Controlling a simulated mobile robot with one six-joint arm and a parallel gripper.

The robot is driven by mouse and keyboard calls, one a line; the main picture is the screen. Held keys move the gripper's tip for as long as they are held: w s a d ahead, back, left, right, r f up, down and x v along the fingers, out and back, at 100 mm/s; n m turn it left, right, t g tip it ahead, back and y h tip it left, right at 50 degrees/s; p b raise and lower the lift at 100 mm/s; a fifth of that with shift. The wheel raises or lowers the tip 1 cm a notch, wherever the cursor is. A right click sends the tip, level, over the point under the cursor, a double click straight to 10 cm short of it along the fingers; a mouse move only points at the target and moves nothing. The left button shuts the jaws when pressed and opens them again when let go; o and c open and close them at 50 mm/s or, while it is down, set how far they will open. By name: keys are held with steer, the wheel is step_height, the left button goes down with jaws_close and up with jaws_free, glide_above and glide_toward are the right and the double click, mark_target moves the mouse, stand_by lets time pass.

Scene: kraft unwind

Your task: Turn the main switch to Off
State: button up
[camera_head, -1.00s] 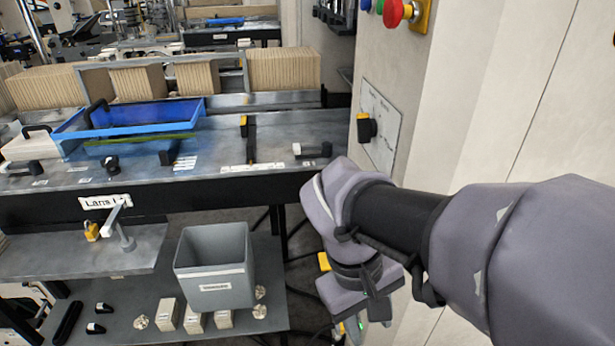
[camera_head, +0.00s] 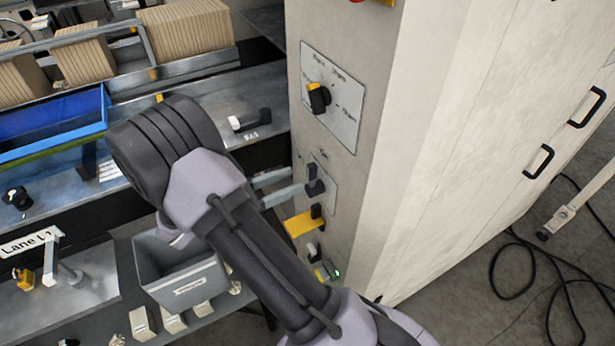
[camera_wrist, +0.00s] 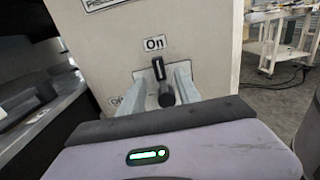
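The main switch (camera_wrist: 164,92) is a black rotary handle on a pale plate, seen in the wrist view. Its handle points up toward the "On" label (camera_wrist: 154,43). A second label, partly hidden, is at its lower left. My gripper (camera_wrist: 160,80) has its two grey fingers on either side of the handle, apart from each other, with visible gaps to it. In the head view the switch (camera_head: 315,186) sits on the cabinet's side face, and my gripper (camera_head: 297,182) reaches it from the left, largely hidden behind my arm.
A larger rotary selector (camera_head: 318,98) is above the switch on the cabinet (camera_head: 420,130). A yellow bracket (camera_head: 300,222) and small switches are below. A grey bin (camera_head: 180,270) and a blue tray (camera_head: 50,125) are at left. Cables (camera_head: 545,255) lie on the floor at right.

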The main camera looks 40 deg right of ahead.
mark_target(308, 174)
steer(key=b+x, duration=0.1)
steer(key=x, duration=0.5)
steer(key=shift+s+d, duration=0.1)
steer(key=shift+c, duration=0.4)
jaws_close()
stand_by(0.8)
